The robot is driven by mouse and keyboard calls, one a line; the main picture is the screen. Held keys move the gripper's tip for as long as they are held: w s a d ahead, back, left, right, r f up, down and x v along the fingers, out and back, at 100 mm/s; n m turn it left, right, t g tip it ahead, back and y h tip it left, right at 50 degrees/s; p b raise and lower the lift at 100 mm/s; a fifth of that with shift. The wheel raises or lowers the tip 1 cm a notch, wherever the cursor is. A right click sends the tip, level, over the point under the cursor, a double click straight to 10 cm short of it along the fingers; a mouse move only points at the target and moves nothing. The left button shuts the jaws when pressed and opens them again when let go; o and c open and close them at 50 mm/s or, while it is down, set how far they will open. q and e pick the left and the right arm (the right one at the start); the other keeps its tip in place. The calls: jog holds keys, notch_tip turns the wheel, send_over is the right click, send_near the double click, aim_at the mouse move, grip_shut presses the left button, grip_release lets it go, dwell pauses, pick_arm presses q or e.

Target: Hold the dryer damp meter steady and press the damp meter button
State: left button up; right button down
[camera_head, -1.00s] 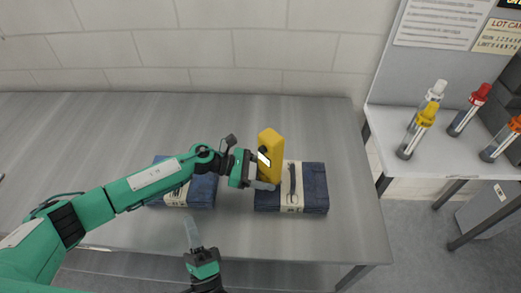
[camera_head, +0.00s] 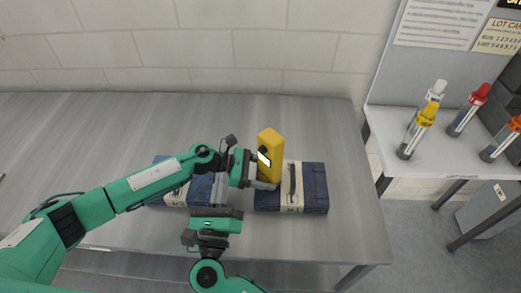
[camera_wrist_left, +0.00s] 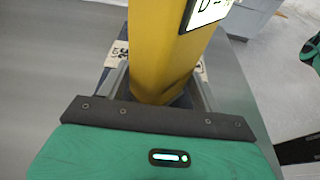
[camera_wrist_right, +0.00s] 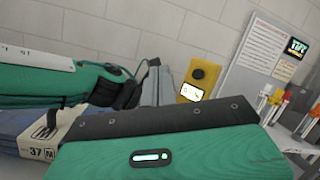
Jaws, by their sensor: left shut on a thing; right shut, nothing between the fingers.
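The yellow damp meter (camera_head: 271,148) stands nearly upright over the right-hand dark blue folded bundle (camera_head: 312,188). My left gripper (camera_head: 264,184) is shut on its lower part; in the left wrist view the fingers flank the yellow body (camera_wrist_left: 165,50). In the right wrist view the meter (camera_wrist_right: 206,72) shows a dark round spot, probably the button (camera_wrist_right: 198,74), above a lit display (camera_wrist_right: 191,92). My right gripper (camera_head: 219,180) is shut and empty, left of the meter and apart from it, its fingers (camera_wrist_right: 158,84) pointing up past my left arm.
Another blue bundle (camera_head: 172,194) lies on the grey table (camera_head: 90,130), partly hidden behind my arms. My left arm passes close to my right gripper. A side table (camera_head: 455,158) at right holds several capped bottles (camera_head: 417,132). The back of the grey table is clear.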

jog(key=w+d, duration=0.6)
dwell(0.4)
jog(key=shift+w+d, duration=0.1)
jog(key=shift+d, duration=0.05)
dwell(1.8)
jog(key=shift+w+d, duration=0.25)
jog(key=shift+w+d, duration=0.35)
dwell(1.0)
jog(key=shift+s+a, duration=0.65)
jog(key=shift+s+a, duration=1.8)
